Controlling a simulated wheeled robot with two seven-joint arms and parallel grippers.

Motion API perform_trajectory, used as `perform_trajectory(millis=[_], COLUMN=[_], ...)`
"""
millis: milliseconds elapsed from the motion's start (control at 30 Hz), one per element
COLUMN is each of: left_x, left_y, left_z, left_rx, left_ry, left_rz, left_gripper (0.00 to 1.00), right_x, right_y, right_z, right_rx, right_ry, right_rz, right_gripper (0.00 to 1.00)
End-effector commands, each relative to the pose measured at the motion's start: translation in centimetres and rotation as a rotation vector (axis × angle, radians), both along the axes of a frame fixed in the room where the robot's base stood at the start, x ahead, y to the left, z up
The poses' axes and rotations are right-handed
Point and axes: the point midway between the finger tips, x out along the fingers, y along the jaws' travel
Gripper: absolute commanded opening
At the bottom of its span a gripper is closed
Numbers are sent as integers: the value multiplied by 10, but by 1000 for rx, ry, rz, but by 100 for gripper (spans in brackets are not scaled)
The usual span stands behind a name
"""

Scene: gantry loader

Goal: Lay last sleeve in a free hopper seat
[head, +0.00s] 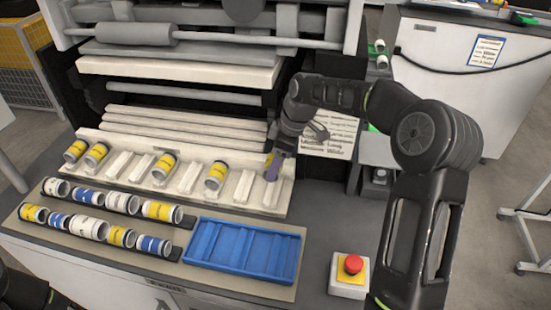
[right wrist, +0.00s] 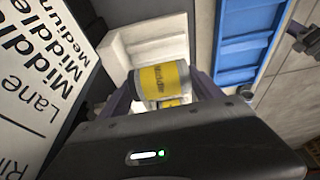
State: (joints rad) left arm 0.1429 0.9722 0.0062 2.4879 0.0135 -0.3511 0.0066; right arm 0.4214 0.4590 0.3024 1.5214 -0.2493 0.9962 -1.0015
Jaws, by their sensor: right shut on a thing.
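My right gripper (head: 273,168) is at the right end of the cream hopper (head: 235,200). It is shut on a yellow-banded sleeve (right wrist: 160,78), which sits between its fingers in the right wrist view and is mostly hidden in the head view. The sleeve's label reads "Middle". I cannot tell whether it touches a seat. Several yellow-banded sleeves lie in the hopper: two at the left end, one near the middle (head: 164,166) and one further right (head: 215,175). Seats between and beside these look empty. My left gripper is out of view.
An empty blue tray (head: 190,254) lies in front of the hopper, also seen in the right wrist view (right wrist: 246,45). Two racks of white, blue and yellow sleeves (head: 89,229) stand left of it. A red stop button (head: 354,264) is at front right. A lane sign (head: 330,137) stands behind my right gripper.

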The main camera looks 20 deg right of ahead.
Motion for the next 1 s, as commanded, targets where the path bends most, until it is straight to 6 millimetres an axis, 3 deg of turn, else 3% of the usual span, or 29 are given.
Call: perform_trajectory(millis=[200, 500, 1000], left_x=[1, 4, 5], left_y=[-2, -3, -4], left_z=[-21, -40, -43], left_rx=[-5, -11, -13], left_ry=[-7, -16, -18], left_rz=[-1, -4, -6], left_gripper=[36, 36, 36], right_x=[0, 0, 0], right_y=[0, 0, 0], right_z=[-33, -63, -69], right_rx=[1, 0, 0], right_ry=[0, -1, -1], right_rz=[0, 0, 0], right_gripper=[14, 14, 14])
